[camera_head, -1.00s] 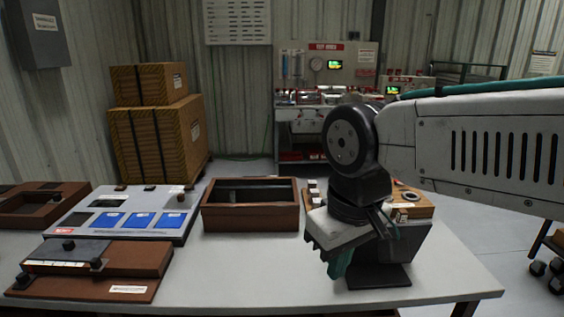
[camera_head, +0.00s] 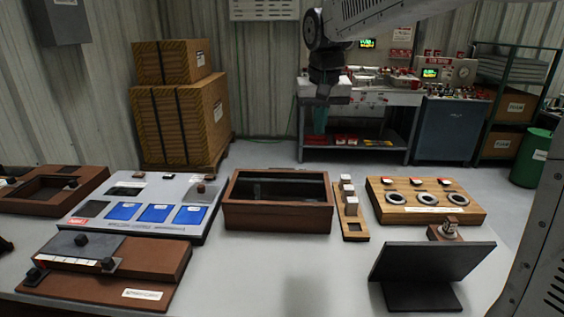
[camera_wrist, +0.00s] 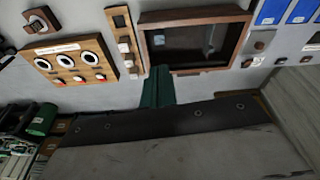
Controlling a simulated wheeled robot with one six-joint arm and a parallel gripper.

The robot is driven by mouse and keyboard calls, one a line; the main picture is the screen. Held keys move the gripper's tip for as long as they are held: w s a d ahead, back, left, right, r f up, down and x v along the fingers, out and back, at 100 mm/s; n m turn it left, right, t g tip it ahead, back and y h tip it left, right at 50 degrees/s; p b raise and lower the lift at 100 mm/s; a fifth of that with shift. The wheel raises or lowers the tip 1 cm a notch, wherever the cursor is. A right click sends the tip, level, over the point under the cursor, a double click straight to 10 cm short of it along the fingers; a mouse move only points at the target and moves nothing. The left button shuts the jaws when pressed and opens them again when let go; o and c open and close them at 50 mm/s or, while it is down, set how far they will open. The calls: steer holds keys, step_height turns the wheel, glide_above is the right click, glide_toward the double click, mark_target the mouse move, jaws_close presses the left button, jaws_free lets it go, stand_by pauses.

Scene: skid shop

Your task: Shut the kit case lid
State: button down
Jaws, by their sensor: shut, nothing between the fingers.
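An open brown box (camera_head: 278,216), which looks like the kit case, stands mid-table in the head view. Its dark inside shows, and I cannot make out a raised lid on it. In the wrist view the box (camera_wrist: 172,67) is at the top middle. My gripper (camera_head: 320,128) is raised above and beyond the box's back edge, with teal fingers pointing down, shut and empty. In the wrist view my gripper (camera_wrist: 159,76) appears beside a lower corner of the box; I cannot tell the gap, but the head view shows it well above the table.
A grey panel with blue cards (camera_head: 152,214) and a brown block with a dark plate (camera_head: 140,280) lie left. A narrow block strip (camera_head: 354,226), a wooden ring board (camera_head: 424,211) and a tilted black panel (camera_head: 430,262) stand right. Bare table lies before the box.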

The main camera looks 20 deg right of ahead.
steer(key=w+a+f+m, duration=0.1)
steer(key=w+f, duration=0.1)
steer(key=w, duration=0.6)
steer(key=w+a+f, duration=0.1)
steer(key=w+f, duration=0.2)
steer(key=w, duration=0.4)
glide_above(282, 169)
steer(key=s, duration=0.1)
steer(key=shift+m+t, duration=0.3)
steer(key=shift+t, duration=0.1)
steer(key=f, duration=1.7)
steer(key=shift+s+a+f, duration=0.1)
steer(key=shift+a+f, duration=0.15)
steer(key=shift+f, duration=0.6)
